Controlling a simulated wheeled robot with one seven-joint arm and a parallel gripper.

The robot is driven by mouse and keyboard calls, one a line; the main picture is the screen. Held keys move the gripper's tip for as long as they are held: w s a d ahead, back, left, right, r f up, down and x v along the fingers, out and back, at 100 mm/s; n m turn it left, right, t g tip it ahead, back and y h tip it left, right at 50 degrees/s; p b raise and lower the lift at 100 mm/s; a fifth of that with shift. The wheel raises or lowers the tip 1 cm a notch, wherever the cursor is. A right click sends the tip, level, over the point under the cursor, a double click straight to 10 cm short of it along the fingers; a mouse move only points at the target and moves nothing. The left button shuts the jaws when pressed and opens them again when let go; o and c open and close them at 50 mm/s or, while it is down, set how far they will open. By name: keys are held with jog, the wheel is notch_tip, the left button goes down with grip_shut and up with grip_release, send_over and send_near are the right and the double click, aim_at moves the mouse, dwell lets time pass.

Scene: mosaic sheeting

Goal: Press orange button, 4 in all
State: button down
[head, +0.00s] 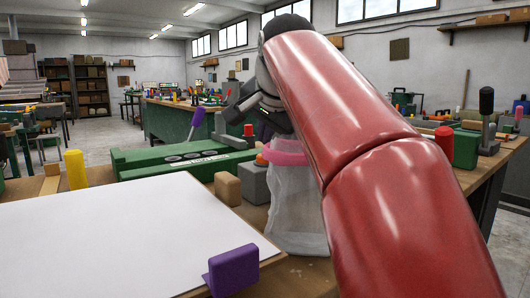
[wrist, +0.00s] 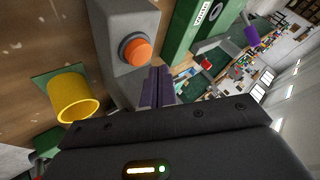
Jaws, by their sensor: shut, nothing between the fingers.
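The orange button (wrist: 136,50) sits in a dark ring on top of a grey box (wrist: 115,18) in the wrist view. In the head view a sliver of the orange button (head: 261,160) shows on the grey box (head: 254,184), left of the pink-rimmed jar. My gripper (wrist: 158,72) shows in the wrist view as two purple fingers pressed together, empty. Its tips appear just beside the button in that picture; I cannot tell whether they touch it. In the head view my red arm and dark wrist hide most of the gripper.
A clear jar with a pink rim (head: 287,151) stands right beside the grey box. A wooden block (head: 228,188), a green long case (head: 185,157) and a yellow cylinder (head: 75,169) are nearby. A white board (head: 120,230) with a purple block (head: 233,271) fills the front left.

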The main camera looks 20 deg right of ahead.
jog(key=shift+r+p, duration=2.05)
jog(key=shift+r, duration=0.25)
jog(key=shift+f, duration=0.1)
dwell(0.6)
